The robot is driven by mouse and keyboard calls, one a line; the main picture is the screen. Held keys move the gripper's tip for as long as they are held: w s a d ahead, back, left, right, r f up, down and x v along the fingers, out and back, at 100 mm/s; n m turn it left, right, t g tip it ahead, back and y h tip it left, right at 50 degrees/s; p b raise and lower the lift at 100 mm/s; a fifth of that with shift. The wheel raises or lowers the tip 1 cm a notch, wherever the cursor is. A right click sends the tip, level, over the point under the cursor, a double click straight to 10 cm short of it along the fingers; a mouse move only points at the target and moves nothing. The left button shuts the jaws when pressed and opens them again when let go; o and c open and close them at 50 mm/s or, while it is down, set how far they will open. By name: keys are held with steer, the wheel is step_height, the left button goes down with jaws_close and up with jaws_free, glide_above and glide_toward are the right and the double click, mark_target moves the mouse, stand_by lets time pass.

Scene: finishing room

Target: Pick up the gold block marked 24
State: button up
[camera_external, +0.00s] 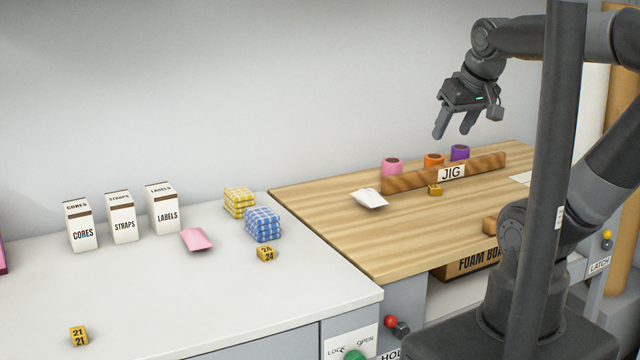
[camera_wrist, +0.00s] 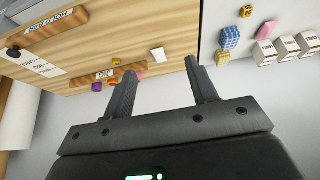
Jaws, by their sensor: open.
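The gold block marked 24 (camera_external: 266,253) sits on the white counter, just in front of the blue checked stack. It also shows small near the top of the wrist view (camera_wrist: 247,11). My gripper (camera_external: 453,131) is open and empty, high above the wooden worktop, well to the right of the block. Its two spread fingers show in the wrist view (camera_wrist: 160,72). Another gold block, marked 21 (camera_external: 79,337), sits at the front left of the counter. A third gold block (camera_external: 435,190) is on the wooden top by the JIG bar; its marking is too small to read.
Blue (camera_external: 262,225) and yellow (camera_external: 239,202) checked stacks and a pink packet (camera_external: 196,239) are near the 24 block. White boxes (camera_external: 123,217) stand behind. The JIG bar (camera_external: 400,180), several rolls and a white packet (camera_external: 369,198) are on the wood. The counter's front is mostly clear.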

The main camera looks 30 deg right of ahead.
steer(key=m+g, duration=0.6)
steer(key=m, duration=2.9)
glide_above(266, 249)
step_height(266, 249, down, 18)
step_height(266, 249, down, 11)
steer(key=shift+w+r, duration=0.1)
steer(key=shift+r, duration=0.05)
